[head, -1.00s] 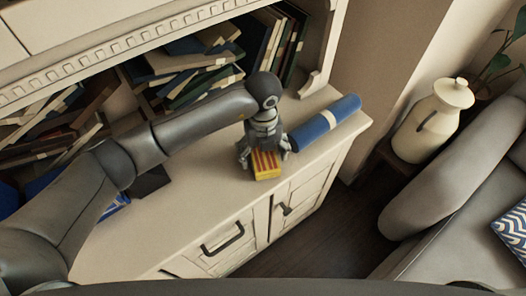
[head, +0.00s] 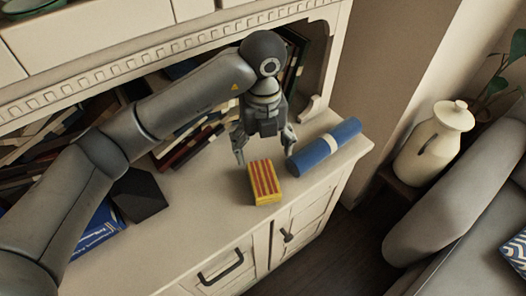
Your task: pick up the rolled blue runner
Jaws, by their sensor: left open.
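The rolled blue runner (head: 312,154), with a pale band around its middle, lies on the cabinet top near its right end. My left gripper (head: 265,160) is open and empty, pointing down, to the left of the runner. A yellow and red striped box (head: 265,182) stands just in front of the gripper, apart from its fingers as far as I can tell. My right gripper is not in view.
A dark block (head: 140,194) and a blue book or box (head: 98,232) are at the left of the cabinet top (head: 200,225). Books (head: 185,150) fill the shelf behind. A cream jug (head: 434,140) and grey sofa (head: 440,215) stand to the right.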

